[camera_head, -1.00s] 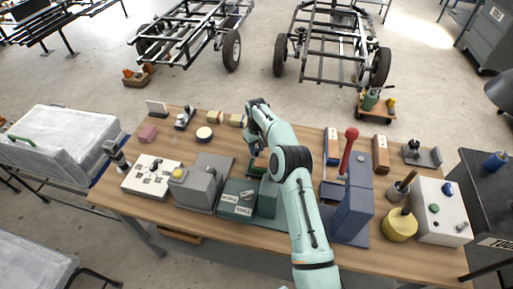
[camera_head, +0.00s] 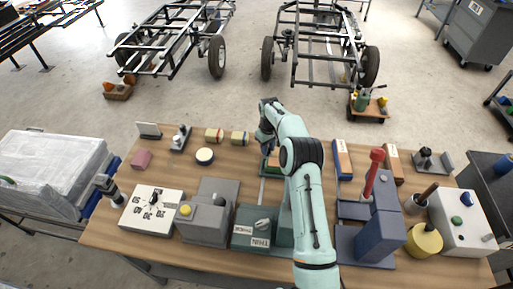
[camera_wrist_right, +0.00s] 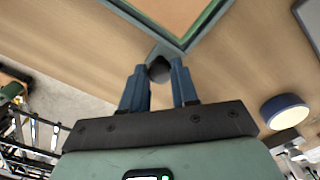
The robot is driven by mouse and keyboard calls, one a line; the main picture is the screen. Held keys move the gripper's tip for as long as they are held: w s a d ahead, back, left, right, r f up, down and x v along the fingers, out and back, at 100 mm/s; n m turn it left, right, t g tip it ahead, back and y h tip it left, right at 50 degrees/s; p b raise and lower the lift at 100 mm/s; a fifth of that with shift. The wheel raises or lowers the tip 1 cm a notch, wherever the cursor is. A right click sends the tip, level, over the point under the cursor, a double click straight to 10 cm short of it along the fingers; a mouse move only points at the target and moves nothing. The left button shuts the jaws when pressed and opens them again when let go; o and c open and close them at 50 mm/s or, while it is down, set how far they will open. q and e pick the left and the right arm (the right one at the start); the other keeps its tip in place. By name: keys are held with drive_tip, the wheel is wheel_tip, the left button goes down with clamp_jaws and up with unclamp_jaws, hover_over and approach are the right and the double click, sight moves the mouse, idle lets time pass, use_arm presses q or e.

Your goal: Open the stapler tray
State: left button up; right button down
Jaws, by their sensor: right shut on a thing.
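The stapler is a dark green box (camera_head: 249,233) with a "THIN" label on the near side of the bench. Its tray (camera_head: 273,168), green-rimmed with a brown inside, stands out well beyond the box's far side, with a thin grey strip between them. My right gripper (camera_head: 266,140) is at the tray's far end. In the right wrist view, the fingers of my right gripper (camera_wrist_right: 159,88) are shut on a dark knob (camera_wrist_right: 160,69) at the corner of the tray (camera_wrist_right: 183,42). My right arm hides part of the box and tray. My left gripper is not in view.
Left of the box are a grey block with a yellow button (camera_head: 204,226) and a white panel (camera_head: 152,208). To the right stands a blue press with a red-knobbed lever (camera_head: 374,170). A round, cream-topped puck (camera_head: 204,156) and small rolls (camera_head: 239,138) lie left of my gripper.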

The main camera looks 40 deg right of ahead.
drive_tip(key=shift+w+d+f, duration=0.1)
drive_tip(key=shift+w+d, duration=0.15)
drive_tip(key=shift+w, duration=0.1)
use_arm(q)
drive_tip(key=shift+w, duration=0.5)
use_arm(e)
drive_tip(key=shift+s+a, duration=0.1)
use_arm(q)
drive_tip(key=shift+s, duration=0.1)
use_arm(e)
drive_tip(key=shift+s, duration=0.1)
drive_tip(key=c, duration=0.9)
unclamp_jaws()
drive_tip(key=shift+o, duration=0.2)
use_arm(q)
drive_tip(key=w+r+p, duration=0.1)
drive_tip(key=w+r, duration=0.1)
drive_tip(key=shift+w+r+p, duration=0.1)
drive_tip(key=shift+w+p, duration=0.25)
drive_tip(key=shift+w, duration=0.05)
use_arm(e)
wheel_tip(320, 180, up, 14)
drive_tip(key=shift+f, duration=0.2)
drive_tip(key=shift+f, duration=0.1)
